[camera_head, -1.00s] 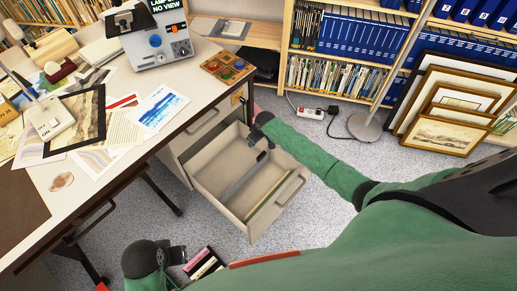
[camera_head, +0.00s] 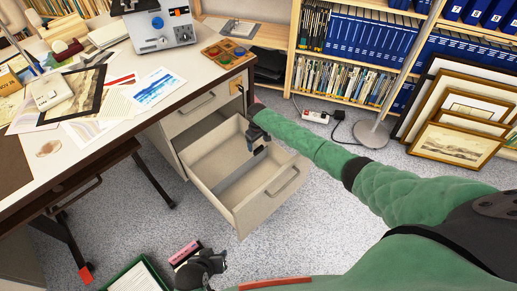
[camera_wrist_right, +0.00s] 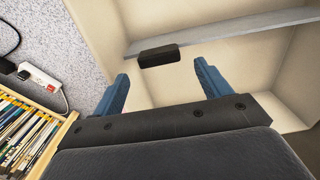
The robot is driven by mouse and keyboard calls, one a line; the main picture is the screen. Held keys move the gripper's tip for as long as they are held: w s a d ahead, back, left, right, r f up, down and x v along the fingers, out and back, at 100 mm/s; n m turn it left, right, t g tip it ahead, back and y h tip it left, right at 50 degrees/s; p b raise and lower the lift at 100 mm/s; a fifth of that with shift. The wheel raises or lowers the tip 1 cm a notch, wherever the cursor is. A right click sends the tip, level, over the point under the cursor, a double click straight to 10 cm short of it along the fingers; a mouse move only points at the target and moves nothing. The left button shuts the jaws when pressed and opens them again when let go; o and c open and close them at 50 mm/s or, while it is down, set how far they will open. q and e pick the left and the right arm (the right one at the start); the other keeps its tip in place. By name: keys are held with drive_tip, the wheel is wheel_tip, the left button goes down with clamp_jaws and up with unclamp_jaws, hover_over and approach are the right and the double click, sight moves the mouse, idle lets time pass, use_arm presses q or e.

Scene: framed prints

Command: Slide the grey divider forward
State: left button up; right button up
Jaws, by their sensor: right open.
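The grey divider (camera_wrist_right: 235,33) spans the open drawer (camera_head: 243,213) in the right wrist view, with a small black block (camera_wrist_right: 158,56) at its edge. My right gripper (camera_wrist_right: 160,85) is open, its two blue fingers pointing toward the divider, with the black block ahead between them. I see no contact between fingers and divider. In the head view my right gripper (camera_head: 258,146) is at the drawer's right side and partly hides the inside. My left gripper (camera_head: 216,262) is low in the picture, in front of the drawer; its fingers are unclear.
The desk (camera_head: 110,110) with papers is at left. A bookshelf (camera_head: 345,75), a power strip (camera_head: 315,116) and leaning framed prints (camera_head: 455,143) stand at the right. A green box (camera_head: 138,278) is on the floor near my left gripper.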

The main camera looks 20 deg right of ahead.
sight(258, 148)
use_arm(q)
drive_tip(key=shift+f, duration=0.6)
use_arm(e)
drive_tip(key=shift+f, duration=2.15)
use_arm(q)
drive_tip(key=shift+s, duration=0.1)
